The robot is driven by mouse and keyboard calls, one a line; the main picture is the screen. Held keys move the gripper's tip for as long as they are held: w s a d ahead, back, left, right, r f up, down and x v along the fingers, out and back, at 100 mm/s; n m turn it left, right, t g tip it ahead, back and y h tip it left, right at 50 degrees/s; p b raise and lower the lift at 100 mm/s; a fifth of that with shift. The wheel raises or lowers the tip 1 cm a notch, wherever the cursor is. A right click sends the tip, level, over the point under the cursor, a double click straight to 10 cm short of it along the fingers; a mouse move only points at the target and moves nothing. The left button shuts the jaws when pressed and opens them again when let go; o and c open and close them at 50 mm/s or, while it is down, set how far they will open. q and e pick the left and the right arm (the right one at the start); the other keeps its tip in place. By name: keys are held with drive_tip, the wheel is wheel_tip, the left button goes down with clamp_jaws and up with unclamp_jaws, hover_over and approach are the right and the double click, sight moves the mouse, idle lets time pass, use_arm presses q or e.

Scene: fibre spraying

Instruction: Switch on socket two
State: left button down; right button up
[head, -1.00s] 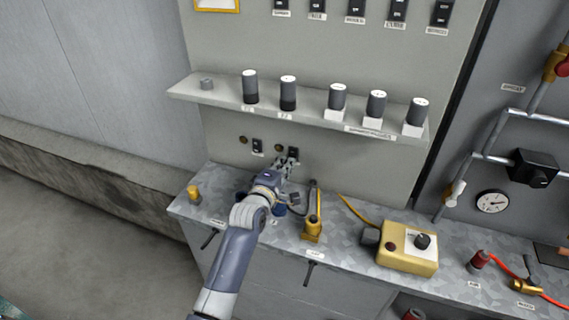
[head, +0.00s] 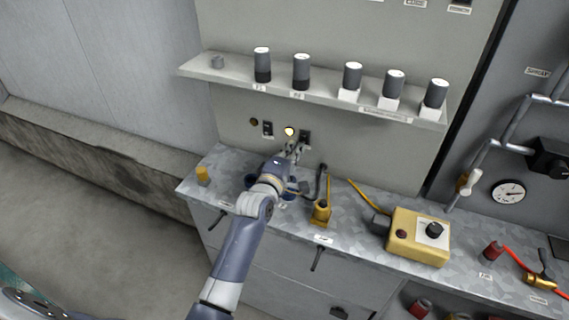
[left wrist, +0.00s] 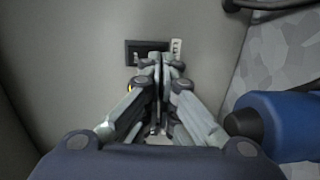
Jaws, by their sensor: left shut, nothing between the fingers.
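Two dark switches with round lamps beside them sit on the grey wall panel below the shelf. The right switch (head: 305,136) has its lamp (head: 289,131) glowing yellow. The left switch (head: 267,128) has a dark lamp (head: 254,122). My left gripper (head: 294,150) is shut and empty, its fingertips at the lower edge of the right switch. In the left wrist view the shut fingertips (left wrist: 160,62) overlap the lower part of the switch (left wrist: 136,47); contact is hard to tell. A bit of yellow lamp (left wrist: 130,88) shows behind the left finger. My right gripper is out of view.
A blue cylinder (left wrist: 285,125) is close right of the gripper. A shelf (head: 215,73) with several grey canisters overhangs the switches.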

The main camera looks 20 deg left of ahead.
use_arm(q)
drive_tip(key=s, duration=1)
drive_tip(key=shift+s+a+r, duration=0.2)
drive_tip(key=shift+s+r, duration=0.1)
drive_tip(key=shift+r, duration=0.1)
